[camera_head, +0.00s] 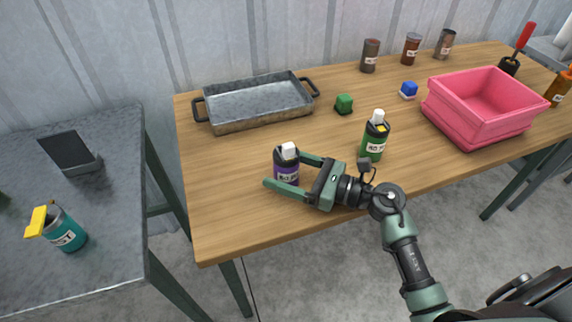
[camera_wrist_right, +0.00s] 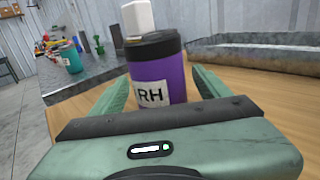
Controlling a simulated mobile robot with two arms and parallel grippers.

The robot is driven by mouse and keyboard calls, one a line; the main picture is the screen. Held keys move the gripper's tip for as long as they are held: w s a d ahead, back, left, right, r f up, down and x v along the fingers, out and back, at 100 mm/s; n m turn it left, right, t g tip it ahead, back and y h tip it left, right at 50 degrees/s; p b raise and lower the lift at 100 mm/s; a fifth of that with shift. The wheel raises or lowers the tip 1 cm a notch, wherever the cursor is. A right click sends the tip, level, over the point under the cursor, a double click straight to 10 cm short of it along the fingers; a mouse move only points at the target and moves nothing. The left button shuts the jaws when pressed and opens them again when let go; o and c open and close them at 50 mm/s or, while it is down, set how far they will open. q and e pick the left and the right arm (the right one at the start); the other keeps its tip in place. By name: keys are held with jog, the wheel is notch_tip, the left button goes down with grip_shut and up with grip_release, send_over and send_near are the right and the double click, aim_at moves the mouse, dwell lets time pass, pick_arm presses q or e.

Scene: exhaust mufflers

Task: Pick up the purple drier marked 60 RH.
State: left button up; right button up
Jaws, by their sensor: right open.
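The purple drier (camera_head: 287,170) is a small upright canister with a black top and a white cap, standing on the wooden table left of its middle. In the right wrist view the purple drier (camera_wrist_right: 172,80) shows a white label on which "RH" can be read; the number is hidden or turned away. My right gripper (camera_head: 286,171) is open, with one finger on each side of the drier. In the wrist view the fingers (camera_wrist_right: 160,88) flank it, and I cannot tell if they touch it. My left gripper is not in view.
A green canister (camera_head: 375,138) stands right of my right gripper. A grey table (camera_head: 100,240) holds a teal can (camera_head: 66,232).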

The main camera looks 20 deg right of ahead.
jog(key=c, duration=1.6)
jog(key=shift+o, duration=0.2)
jog(key=shift+r, duration=0.1)
